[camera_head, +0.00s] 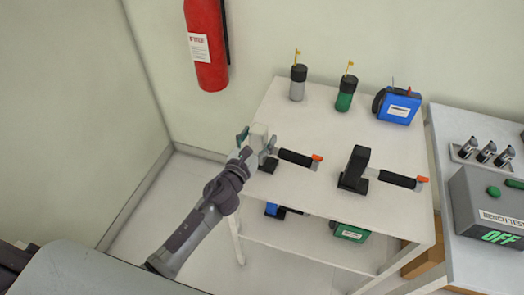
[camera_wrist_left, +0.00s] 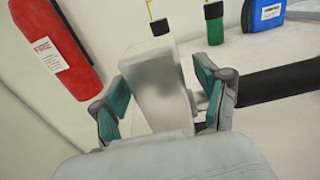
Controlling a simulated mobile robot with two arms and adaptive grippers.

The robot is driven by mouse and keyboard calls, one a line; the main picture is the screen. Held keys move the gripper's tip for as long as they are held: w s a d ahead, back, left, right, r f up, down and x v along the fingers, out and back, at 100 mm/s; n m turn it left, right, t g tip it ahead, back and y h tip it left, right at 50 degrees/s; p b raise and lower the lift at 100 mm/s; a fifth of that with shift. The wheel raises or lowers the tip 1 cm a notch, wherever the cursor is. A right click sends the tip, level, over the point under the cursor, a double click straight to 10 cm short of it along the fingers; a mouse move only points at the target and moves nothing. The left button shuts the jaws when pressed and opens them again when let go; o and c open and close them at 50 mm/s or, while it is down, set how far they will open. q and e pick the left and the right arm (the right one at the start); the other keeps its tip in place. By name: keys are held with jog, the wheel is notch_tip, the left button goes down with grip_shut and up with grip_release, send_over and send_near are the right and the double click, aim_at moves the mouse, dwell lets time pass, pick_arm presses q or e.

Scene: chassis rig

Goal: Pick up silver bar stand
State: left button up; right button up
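The silver bar stand (camera_head: 259,130) stands upright at the left side of the white table, with a black grip and orange tip pointing right. It fills the middle of the left wrist view as a grey block (camera_wrist_left: 155,82). My left gripper (camera_head: 257,142) reaches in from the left at the stand. In the wrist view its two teal-padded fingers (camera_wrist_left: 163,95) are spread on either side of the block, with gaps seen beside it, so it looks open. The stand's lower part is hidden by the gripper. My right gripper is not in view.
A similar black bar stand (camera_head: 354,170) is to the right. A silver bottle (camera_head: 298,84), a green bottle (camera_head: 344,95) and a blue can (camera_head: 396,107) stand along the back. A red fire extinguisher (camera_head: 207,45) hangs on the wall.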

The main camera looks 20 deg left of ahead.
pick_arm(q)
grip_shut()
dwell(0.3)
